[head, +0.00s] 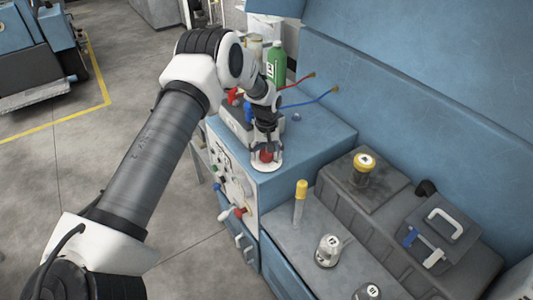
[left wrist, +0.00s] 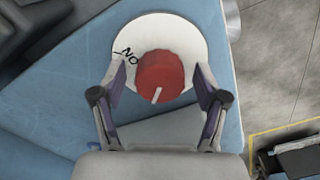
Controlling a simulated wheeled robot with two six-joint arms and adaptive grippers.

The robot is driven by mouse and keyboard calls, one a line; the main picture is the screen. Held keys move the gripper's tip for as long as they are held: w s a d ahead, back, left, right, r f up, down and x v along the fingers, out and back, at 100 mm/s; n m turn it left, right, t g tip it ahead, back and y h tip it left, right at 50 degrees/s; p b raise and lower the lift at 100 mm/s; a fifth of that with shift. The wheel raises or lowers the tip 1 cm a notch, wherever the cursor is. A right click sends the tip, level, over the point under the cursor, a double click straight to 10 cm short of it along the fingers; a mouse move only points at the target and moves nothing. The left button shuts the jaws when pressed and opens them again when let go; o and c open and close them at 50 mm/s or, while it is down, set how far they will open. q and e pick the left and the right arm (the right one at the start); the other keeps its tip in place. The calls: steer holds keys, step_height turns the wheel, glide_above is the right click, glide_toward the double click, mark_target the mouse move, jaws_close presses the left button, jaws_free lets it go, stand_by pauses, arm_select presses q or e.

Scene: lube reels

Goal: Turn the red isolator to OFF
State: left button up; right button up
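The red isolator (head: 266,156) is a round knob on a white disc (head: 266,167) at the near corner of the blue cabinet top. In the left wrist view the red knob (left wrist: 161,72) has a white pointer line aimed toward the bottom of the picture. The disc (left wrist: 187,27) carries the lettering ON, seen upside down, left of the knob; no OFF marking shows. My left gripper (left wrist: 160,82) is open, one finger on each side of the knob, with a visible gap on both sides. It points down from above in the head view (head: 266,150). My right gripper is out of view.
A green bottle (head: 276,62) and thin red and blue levers (head: 318,99) stand behind the gripper. A panel with knobs (head: 228,185) faces front. A yellow-topped post (head: 300,200) and a grey tank (head: 365,210) stand to the right.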

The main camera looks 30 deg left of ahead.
arm_select(q)
steer(key=shift+r, duration=0.1)
step_height(320, 180, up, 12)
stand_by(0.6)
